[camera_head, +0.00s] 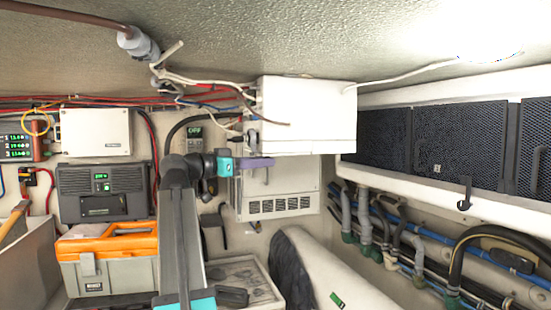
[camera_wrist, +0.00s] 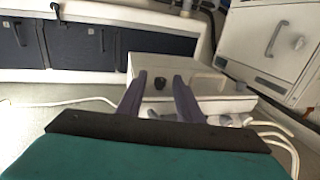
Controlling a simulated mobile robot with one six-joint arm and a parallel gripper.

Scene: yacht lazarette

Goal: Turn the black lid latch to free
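A small black knob (camera_wrist: 158,84), which looks like the lid latch, sits on the face of a white box (camera_wrist: 145,65) in the wrist view. A pale handle (camera_wrist: 208,78) is to its right. My gripper (camera_wrist: 160,76) is open, its two purple fingers pointing at that face with the knob seen between them. Whether the fingers touch the box cannot be told. In the head view the white box (camera_head: 310,118) hangs high, and my gripper (camera_head: 268,162) is just below its left part. The knob is not visible there, and its turn position is unclear.
White cables run left of the box, near my gripper. A white louvred cabinet (camera_head: 276,190) is below it. Dark mesh panels (camera_head: 445,137) with a black hook (camera_head: 464,193) are at right. An orange-lidded toolbox (camera_head: 108,255) stands lower left.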

